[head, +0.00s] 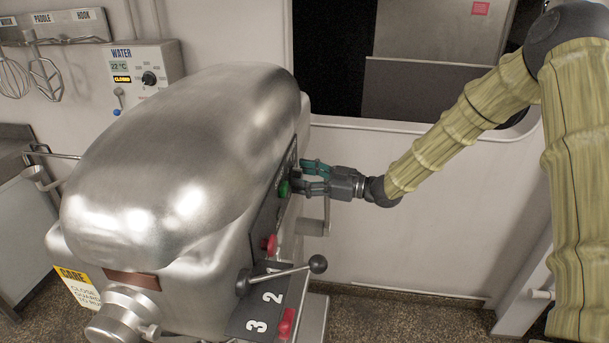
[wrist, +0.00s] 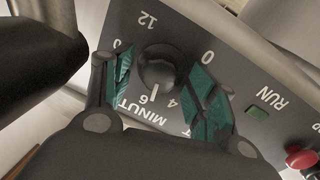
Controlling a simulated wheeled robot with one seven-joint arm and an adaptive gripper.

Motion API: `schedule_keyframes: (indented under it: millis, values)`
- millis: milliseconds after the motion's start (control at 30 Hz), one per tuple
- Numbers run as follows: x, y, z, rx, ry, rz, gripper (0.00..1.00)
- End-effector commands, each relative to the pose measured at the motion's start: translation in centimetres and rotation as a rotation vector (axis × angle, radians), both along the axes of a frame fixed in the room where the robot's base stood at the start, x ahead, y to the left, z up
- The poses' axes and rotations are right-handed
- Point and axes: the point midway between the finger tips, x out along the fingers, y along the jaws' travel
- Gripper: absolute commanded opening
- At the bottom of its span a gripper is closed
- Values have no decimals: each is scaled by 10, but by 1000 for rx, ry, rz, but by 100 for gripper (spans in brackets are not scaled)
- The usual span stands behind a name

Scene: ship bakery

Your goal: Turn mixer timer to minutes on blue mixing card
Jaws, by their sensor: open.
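The mixer (head: 175,140) is a large rounded steel machine in the head view. My gripper (head: 303,177) reaches its side control panel from the right. In the wrist view the timer knob (wrist: 158,68) is dark and round, with a white pointer mark on its lower side. The numbers and part of the word MINUTES are printed around it, tilted and partly covered by my fingers. My gripper is open, with one green-padded finger on each side of the knob; I cannot tell whether they touch it. The blue mixing card is not seen in either view.
In the head view are a green button (head: 284,188), a red button (head: 269,243) and a lever ball (head: 318,263). A water panel (head: 140,78) hangs behind.

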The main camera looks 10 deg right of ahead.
Motion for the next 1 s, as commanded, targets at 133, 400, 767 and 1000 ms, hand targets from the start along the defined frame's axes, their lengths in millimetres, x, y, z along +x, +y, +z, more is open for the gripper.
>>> schedule_keyframes:
  millis: [133, 400, 767, 1000]
  values:
    - [0, 0, 0, 0, 0, 0, 58]
    - [0, 0, 0, 0, 0, 0, 25]
    - [1, 0, 1, 5, 10, 0, 12]
    - [1, 0, 3, 41, 95, 0, 12]
